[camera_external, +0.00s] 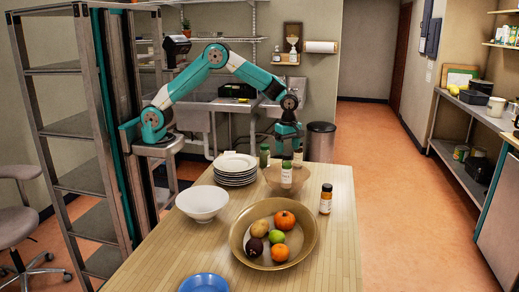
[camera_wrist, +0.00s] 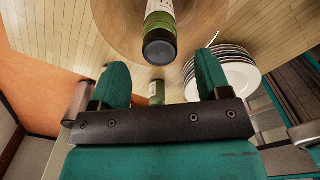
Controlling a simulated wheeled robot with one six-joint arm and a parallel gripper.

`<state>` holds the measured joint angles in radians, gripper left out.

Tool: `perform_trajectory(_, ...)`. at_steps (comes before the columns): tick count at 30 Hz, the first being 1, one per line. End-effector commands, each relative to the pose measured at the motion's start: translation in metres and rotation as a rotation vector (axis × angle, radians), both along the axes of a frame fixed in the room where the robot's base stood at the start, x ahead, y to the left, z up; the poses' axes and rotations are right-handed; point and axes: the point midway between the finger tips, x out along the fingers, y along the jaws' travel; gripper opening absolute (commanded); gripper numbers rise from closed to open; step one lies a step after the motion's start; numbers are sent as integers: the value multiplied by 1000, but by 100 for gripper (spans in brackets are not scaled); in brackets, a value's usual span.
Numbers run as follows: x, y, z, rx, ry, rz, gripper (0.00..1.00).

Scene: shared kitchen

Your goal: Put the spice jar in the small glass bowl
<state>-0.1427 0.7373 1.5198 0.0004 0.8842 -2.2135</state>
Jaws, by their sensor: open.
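A spice jar with a green body, white label and dark cap (camera_external: 286,175) appears upright at the small tinted glass bowl (camera_external: 272,182) at the table's far end. It looks to be inside the bowl, with its top above the rim. In the wrist view a jar (camera_wrist: 160,22) shows against the bowl (camera_wrist: 205,28), its dark cap toward me. My gripper (camera_external: 288,146) is above the bowl's far side, pointing down. In the wrist view its teal fingers (camera_wrist: 162,66) are apart, with nothing clearly gripped.
A green jar (camera_external: 264,156), another jar (camera_external: 298,157) and an orange jar (camera_external: 326,200) stand near the bowl. A plate stack (camera_external: 235,172), white bowl (camera_external: 202,205), large fruit bowl (camera_external: 248,250) and blue dish (camera_external: 205,284) share the table. The table's right front is clear.

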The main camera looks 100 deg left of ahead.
Motion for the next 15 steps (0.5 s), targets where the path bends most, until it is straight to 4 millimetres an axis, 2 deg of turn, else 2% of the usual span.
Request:
perform_trajectory(6,1,0,36,0,-3,0,70)
perform_trajectory(10,-2,1,48,2,-2,-14,70)
perform_trajectory(13,-17,7,62,17,-9,-99,70)
perform_trajectory(15,-38,14,76,40,-14,-217,70)
